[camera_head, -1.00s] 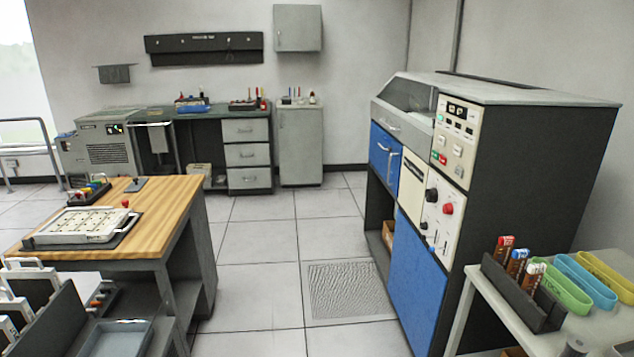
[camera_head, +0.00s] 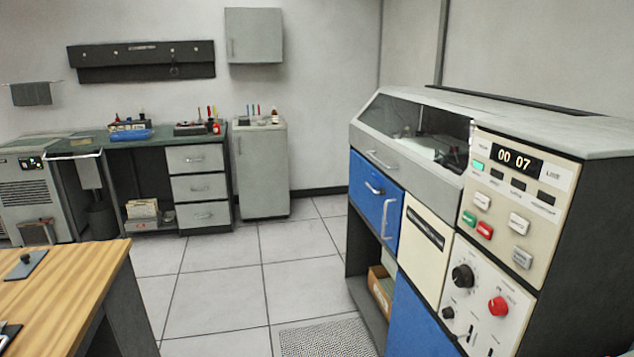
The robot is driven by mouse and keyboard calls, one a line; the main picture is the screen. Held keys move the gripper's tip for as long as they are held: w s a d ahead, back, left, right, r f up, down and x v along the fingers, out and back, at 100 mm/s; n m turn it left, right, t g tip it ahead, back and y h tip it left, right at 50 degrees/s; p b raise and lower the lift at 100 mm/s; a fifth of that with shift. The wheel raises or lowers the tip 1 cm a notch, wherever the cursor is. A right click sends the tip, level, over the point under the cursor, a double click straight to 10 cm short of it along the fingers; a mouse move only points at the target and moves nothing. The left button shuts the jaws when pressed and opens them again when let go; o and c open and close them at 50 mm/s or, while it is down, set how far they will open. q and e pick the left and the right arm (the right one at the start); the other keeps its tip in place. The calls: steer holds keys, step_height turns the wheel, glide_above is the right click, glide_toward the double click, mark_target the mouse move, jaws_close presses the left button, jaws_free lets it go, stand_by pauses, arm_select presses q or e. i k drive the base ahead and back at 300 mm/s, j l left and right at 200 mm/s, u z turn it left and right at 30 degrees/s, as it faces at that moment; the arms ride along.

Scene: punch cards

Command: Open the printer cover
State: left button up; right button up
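The printer (camera_head: 415,215) is a large dark and blue cabinet at the right of the head view. Its cover (camera_head: 408,115) is a grey frame with a slanted clear window at the top left of the machine, and it looks shut. A metal handle (camera_head: 380,159) runs along the cover's lower front edge. Some of the mechanism shows dimly through the window. Neither of my grippers is in view.
A control panel (camera_head: 516,200) with buttons and knobs stands right of the cover. A wooden-topped table (camera_head: 70,290) is at the lower left. The tiled floor (camera_head: 225,290) between them is clear apart from a textured mat (camera_head: 327,338). A workbench (camera_head: 150,140) stands at the back.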

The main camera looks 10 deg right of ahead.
mark_target(390, 110)
steer(key=i+j+z, duration=0.1)
steer(key=i+z, duration=0.35)
steer(key=i+j+z, duration=0.3)
steer(key=i+z, duration=0.15)
steer(key=i+j+z, duration=0.9)
steer(key=j, duration=0.15)
steer(key=k, duration=0.1)
